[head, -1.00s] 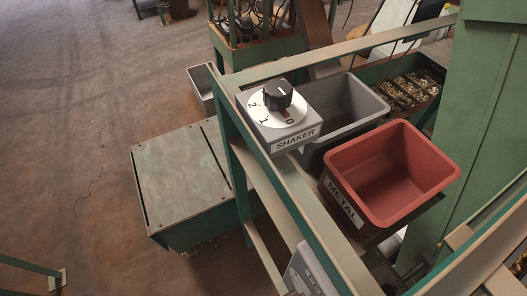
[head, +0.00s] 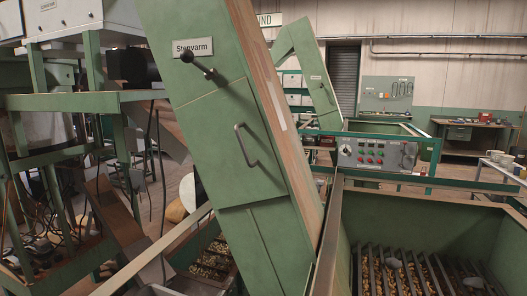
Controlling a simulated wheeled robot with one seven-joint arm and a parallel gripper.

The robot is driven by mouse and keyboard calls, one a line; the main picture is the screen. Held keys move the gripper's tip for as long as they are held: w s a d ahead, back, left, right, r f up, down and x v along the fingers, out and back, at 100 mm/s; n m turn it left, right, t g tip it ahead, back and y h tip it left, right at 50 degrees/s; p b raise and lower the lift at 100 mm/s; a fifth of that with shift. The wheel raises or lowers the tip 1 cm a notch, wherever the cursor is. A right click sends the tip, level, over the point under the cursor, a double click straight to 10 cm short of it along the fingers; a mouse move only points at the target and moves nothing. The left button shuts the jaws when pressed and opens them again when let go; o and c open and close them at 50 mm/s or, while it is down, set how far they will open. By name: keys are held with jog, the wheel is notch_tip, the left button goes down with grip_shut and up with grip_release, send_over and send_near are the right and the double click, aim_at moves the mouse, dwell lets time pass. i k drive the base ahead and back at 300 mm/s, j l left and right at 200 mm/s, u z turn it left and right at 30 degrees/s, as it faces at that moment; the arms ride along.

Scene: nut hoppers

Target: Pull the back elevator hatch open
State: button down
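A tall green elevator casing (head: 268,225) leans across the middle of the head view. Its front carries a hatch panel (head: 208,150) with a bent grey bar handle (head: 247,147). The panel looks flush and shut. A dark lever with a ball knob (head: 198,66) sticks out above it, beside a white label (head: 192,47). A second, smaller green leaning casing (head: 308,65) stands farther back, with a small dark handle on its face. My gripper is not in view.
A control panel with red buttons (head: 377,156) stands right of the casing. A green hopper (head: 425,222) with a slatted grate and nuts fills the lower right. Nuts lie in a bin (head: 215,258) below the casing. Green framework and cables crowd the left.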

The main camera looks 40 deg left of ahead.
aim_at(225, 133)
jog(key=u, duration=1.4)
jog(key=i+l, duration=0.05)
